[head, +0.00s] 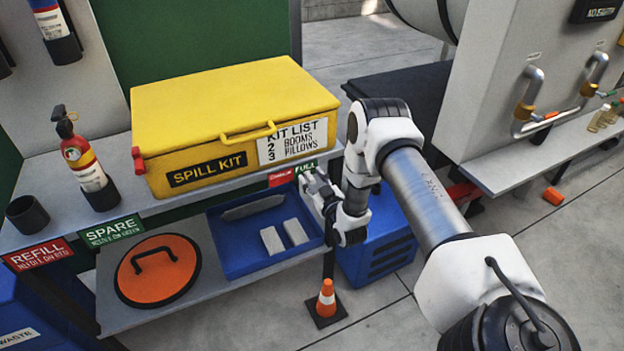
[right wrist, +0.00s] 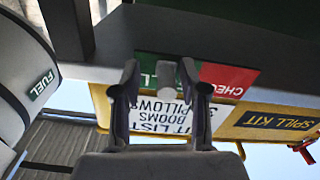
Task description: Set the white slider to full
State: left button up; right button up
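The white slider (right wrist: 166,74) shows in the right wrist view as a small pale block on the shelf's front edge, in front of the green part of a red and green strip. My right gripper (right wrist: 160,80) has its fingers apart, one on each side of the slider. The slider is closer to the right finger in that view; I cannot tell whether they touch. In the head view my right gripper (head: 312,185) is at the shelf edge below the spill kit, by the green FULL label (head: 306,167) and red CHECK label (head: 281,177). My left gripper is out of view.
A yellow spill kit box (head: 230,120) stands on the shelf above. A blue tray (head: 240,262) and an orange lid (head: 150,285) lie on the lower shelf. A fire extinguisher (head: 82,160) stands left. A small cone (head: 327,300) is on the floor.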

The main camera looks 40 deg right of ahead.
jog(key=shift+s, duration=0.1)
jog(key=v, duration=1.1)
jog(key=shift+s, duration=0.4)
jog(key=shift+f, duration=0.1)
